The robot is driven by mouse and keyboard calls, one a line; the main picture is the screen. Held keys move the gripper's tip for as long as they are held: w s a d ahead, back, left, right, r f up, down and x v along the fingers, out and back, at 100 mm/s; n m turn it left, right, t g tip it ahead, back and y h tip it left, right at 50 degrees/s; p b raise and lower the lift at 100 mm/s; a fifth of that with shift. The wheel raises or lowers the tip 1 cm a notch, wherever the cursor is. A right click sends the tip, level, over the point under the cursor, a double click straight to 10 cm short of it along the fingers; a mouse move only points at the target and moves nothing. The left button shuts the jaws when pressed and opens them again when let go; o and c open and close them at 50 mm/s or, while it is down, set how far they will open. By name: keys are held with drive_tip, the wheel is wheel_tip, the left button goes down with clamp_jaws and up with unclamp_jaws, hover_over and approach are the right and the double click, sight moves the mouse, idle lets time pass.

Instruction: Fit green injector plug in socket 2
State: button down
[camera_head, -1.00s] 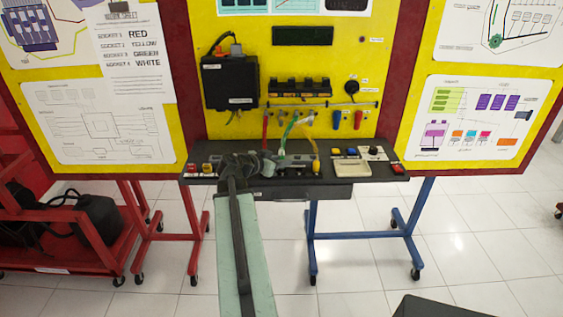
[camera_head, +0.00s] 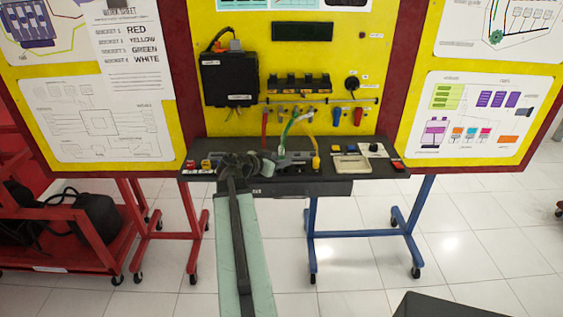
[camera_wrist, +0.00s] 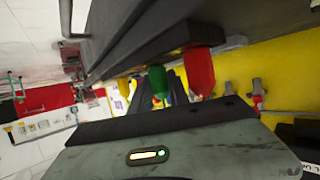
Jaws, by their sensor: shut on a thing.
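The green plug (camera_wrist: 157,79) shows in the middle of the wrist view, in front of dark parts of my gripper. My gripper (camera_wrist: 166,88) is shut on it, though the exact grip is partly hidden. In the head view my gripper (camera_head: 264,164) is low over the dark shelf, left of centre. The green lead (camera_head: 288,126) runs down from the yellow panel toward it; the plug itself is hidden there. The row of black sockets (camera_head: 298,83) is on the yellow panel, above the gripper. I cannot read which is socket 2.
A red plug (camera_wrist: 200,72) is close beside the green one in the wrist view. The shelf (camera_head: 330,184) carries several small devices. A colour list (camera_head: 130,45) hangs at upper left.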

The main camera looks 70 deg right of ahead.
drive_tip(key=shift+f, duration=0.15)
drive_tip(key=c, duration=1.5)
unclamp_jaws()
drive_tip(key=shift+w+a+r+p, duration=0.2)
drive_tip(key=shift+a+r+p, duration=0.2)
drive_tip(key=shift+a+r, duration=0.05)
drive_tip(key=shift+w+a+r+p, duration=0.2)
drive_tip(key=shift+a+r+p, duration=0.15)
drive_tip(key=shift+a+r, duration=0.1)
drive_tip(key=shift+p+v, duration=0.6)
drive_tip(key=shift+v, duration=0.7)
